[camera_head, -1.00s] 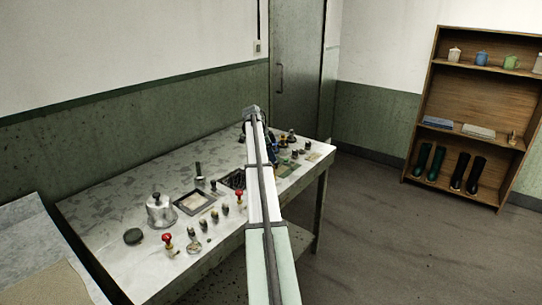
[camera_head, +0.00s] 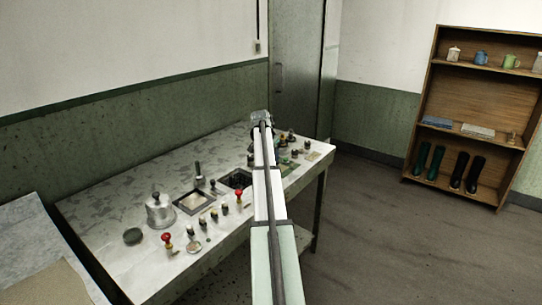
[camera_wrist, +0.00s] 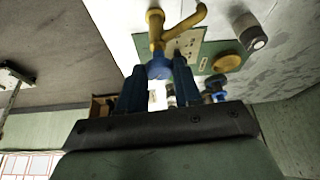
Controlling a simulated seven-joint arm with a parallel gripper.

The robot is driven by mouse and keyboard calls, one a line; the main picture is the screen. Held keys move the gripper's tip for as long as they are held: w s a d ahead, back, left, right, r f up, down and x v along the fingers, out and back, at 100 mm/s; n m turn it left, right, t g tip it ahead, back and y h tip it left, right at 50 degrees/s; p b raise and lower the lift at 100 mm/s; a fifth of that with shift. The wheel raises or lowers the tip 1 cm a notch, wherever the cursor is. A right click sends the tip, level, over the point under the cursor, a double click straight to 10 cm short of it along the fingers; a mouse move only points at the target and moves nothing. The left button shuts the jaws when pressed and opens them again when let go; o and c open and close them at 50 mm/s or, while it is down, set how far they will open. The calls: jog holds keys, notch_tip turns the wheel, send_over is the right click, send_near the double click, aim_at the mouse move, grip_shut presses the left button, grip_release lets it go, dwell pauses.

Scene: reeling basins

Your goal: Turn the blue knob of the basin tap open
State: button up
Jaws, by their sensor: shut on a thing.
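The basin tap (camera_wrist: 157,28) shows in the wrist view as a brass-yellow body with a curved spout, standing by a green plate. Its blue knob (camera_wrist: 158,66) sits between the two blue fingers of my gripper (camera_wrist: 159,77), which is shut on it. The fingers lie on either side of the knob and hide part of it. In the head view my arm covers the gripper, the tap and the knob.
A wooden shelf (camera_head: 478,100) with mugs and boots stands right. The floor between is clear.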

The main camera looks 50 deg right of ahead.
jog(key=n+t, duration=0.1)
jog(key=n, duration=0.3)
jog(key=shift+s+n+t+y, duration=0.2)
jog(key=shift+n+t+y, duration=0.1)
jog(key=shift+t, duration=0.1)
jog(key=shift+d+n+t+y, duration=0.15)
jog(key=shift+n+t+y, duration=0.25)
jog(key=shift+n, duration=1.2)
jog(key=shift+s, duration=0.1)
jog(key=o, duration=1)
jog(key=shift+o, duration=0.2)
jog(key=v, duration=1.3)
jog(key=shift+s+r, duration=0.2)
jog(key=shift+r, duration=0.15)
